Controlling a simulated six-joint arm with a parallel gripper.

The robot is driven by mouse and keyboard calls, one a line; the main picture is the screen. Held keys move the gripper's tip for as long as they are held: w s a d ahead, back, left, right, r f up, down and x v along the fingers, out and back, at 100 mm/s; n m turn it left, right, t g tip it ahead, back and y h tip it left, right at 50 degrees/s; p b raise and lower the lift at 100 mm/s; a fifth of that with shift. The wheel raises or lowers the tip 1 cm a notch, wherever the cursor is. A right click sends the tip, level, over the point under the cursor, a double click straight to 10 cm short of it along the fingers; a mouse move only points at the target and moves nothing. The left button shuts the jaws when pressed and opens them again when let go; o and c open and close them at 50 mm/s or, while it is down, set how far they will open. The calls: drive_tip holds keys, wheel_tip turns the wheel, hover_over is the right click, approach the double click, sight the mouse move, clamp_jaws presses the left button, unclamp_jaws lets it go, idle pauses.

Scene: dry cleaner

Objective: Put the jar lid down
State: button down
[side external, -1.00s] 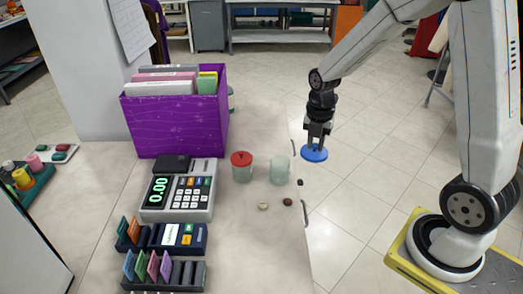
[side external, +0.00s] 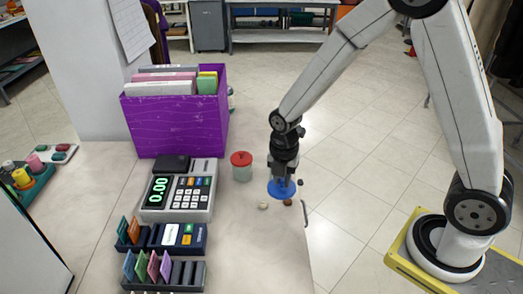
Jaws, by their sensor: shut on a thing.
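A round blue jar lid (side external: 273,190) is held flat in my gripper (side external: 283,182), which points down and is shut on it. The lid is over the right edge area of the counter, where it hides the open glass jar from this view. I cannot tell whether the lid touches the jar or the counter. A second glass jar with a red lid (side external: 241,167) stands upright just to the left.
Small round items, one pale (side external: 263,206) and one brown (side external: 287,202), lie on the counter (side external: 252,250) near the lid. A cash register (side external: 180,192) and a purple box (side external: 175,126) stand left. The counter's front middle is clear.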

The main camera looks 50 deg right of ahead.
sight(274, 195)
drive_tip(key=shift+s+a+f, duration=0.15)
drive_tip(key=shift+a+f, duration=0.3)
drive_tip(key=shift+a, duration=0.4)
drive_tip(key=shift+s+a+f, duration=0.1)
drive_tip(key=shift+a+f, duration=0.3)
drive_tip(key=shift+a, duration=0.45)
drive_tip(key=shift+w+a+f, duration=0.25)
drive_tip(key=shift+w+f, duration=1.3)
drive_tip(key=shift+w, duration=0.7)
drive_tip(key=shift+w+a+f, duration=0.25)
drive_tip(key=shift+w+f, duration=1.3)
drive_tip(key=shift+w, duration=0.7)
drive_tip(key=shift+w+a+f, duration=0.25)
drive_tip(key=shift+w+f, duration=1.3)
drive_tip(key=shift+w, duration=0.7)
drive_tip(key=shift+w+f, duration=0.2)
drive_tip(key=shift+f, duration=1.65)
drive_tip(key=shift+f, duration=0.15)
drive_tip(key=c, duration=0.5)
unclamp_jaws()
drive_tip(key=shift+c, duration=0.2)
